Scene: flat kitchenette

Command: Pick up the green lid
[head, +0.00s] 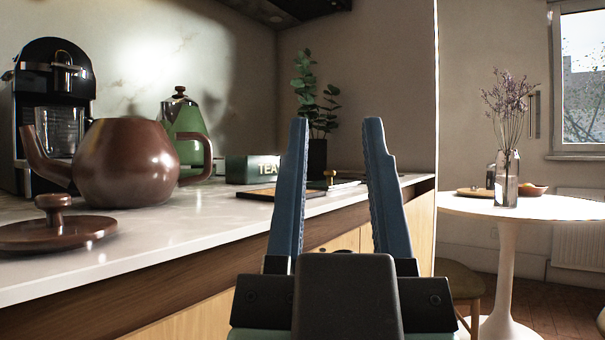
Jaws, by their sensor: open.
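My gripper (338,122) is open and empty, its two blue fingers pointing up in front of the counter's right part. A green kettle (190,128) stands at the back of the counter, left of my gripper and partly behind a brown teapot. Its top (180,97) is dark with a rounded knob; I cannot tell its lid's colour. A small gold-coloured knob (330,177) shows between my fingers, farther back on the counter. What it sits on is too small to tell. No clearly green lid shows.
The brown teapot (128,165) and a brown lid (58,232) are on the left of the counter (200,222). A coffee machine (50,75), a TEA box (252,169) and a potted plant (317,155) stand behind. A round white table (545,208) is at right.

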